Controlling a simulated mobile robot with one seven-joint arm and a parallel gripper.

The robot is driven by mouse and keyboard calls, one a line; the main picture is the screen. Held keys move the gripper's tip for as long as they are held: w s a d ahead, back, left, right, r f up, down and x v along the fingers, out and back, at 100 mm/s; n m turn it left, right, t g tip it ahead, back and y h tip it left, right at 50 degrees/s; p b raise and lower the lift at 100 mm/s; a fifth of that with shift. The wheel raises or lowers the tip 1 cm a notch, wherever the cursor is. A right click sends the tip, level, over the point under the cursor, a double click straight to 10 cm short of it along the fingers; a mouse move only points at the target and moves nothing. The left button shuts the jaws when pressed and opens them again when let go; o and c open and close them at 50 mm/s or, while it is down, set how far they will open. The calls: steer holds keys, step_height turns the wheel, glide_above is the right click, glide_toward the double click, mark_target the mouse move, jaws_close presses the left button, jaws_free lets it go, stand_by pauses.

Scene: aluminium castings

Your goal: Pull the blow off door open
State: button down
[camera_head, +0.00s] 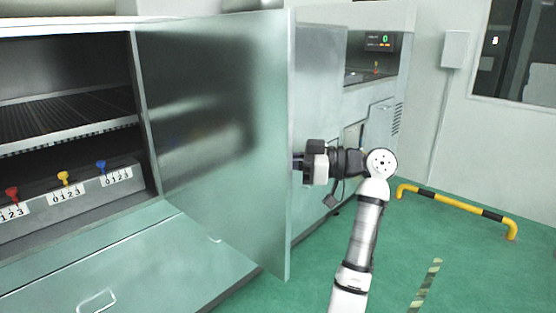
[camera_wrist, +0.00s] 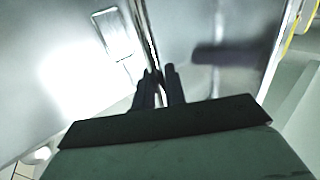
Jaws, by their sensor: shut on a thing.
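The blow off door (camera_head: 215,130) is a grey metal panel standing well open in the head view, swung out from the cabinet front. My gripper (camera_head: 300,163) is at the door's outer side near its free edge, partly hidden by the door. In the wrist view the two dark fingers (camera_wrist: 160,85) are close together beside a bright vertical metal edge (camera_wrist: 147,35). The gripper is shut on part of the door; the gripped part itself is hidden. A metal panel (camera_wrist: 70,70) with a recessed rectangular pull fills the left of the wrist view.
The open cabinet (camera_head: 70,90) has a dark slatted shelf and red, yellow and blue knobs (camera_head: 64,178) on a numbered ledge. A yellow-black floor rail (camera_head: 455,205) stands at right. Green floor (camera_head: 470,260) is clear there.

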steer(key=c, duration=1.5)
jaws_free()
steer(key=shift+c, duration=0.2)
steer(key=d+b, duration=0.2)
steer(key=d, duration=1.1)
steer(key=shift+s+d, duration=0.35)
steer(key=shift+d, duration=0.05)
steer(key=shift+f, duration=0.1)
